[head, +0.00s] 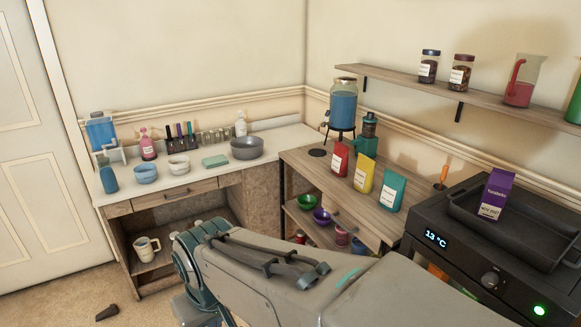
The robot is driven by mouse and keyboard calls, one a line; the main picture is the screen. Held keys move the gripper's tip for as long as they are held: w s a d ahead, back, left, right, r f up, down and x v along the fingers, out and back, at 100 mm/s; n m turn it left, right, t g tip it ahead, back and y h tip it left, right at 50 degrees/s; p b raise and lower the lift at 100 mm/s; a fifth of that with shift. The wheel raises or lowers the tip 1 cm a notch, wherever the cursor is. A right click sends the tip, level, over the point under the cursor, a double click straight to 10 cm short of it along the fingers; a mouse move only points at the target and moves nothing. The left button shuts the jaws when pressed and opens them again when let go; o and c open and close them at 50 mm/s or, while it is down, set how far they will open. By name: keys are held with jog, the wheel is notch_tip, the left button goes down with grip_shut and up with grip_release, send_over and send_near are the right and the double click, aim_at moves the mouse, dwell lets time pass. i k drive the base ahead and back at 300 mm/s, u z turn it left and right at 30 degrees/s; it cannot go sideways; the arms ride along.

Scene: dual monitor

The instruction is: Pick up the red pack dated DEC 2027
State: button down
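A red pack (340,157) with a white label stands upright on the wooden counter (310,163) right of centre in the head view. The label's print is too small to read, so I cannot confirm a date. A yellow pack (363,173) and a teal pack (392,191) stand in a row beside it, nearer to me, each with a white label. My grey arm fills the lower middle of the view, below and in front of the packs. My gripper does not show.
A blue dispenser (343,107) and a green appliance (367,136) stand behind the packs. A black oven (483,240) with a tray and a purple carton (496,194) is at right. A wall shelf (492,99) holds jars. A white-topped desk (128,199) stands at left.

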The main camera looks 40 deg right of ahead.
aim_at(340, 165)
jog(key=z, duration=0.55)
jog(key=i, duration=1.05)
jog(key=z, duration=1.4)
jog(key=i, duration=0.5)
jog(key=z, duration=0.4)
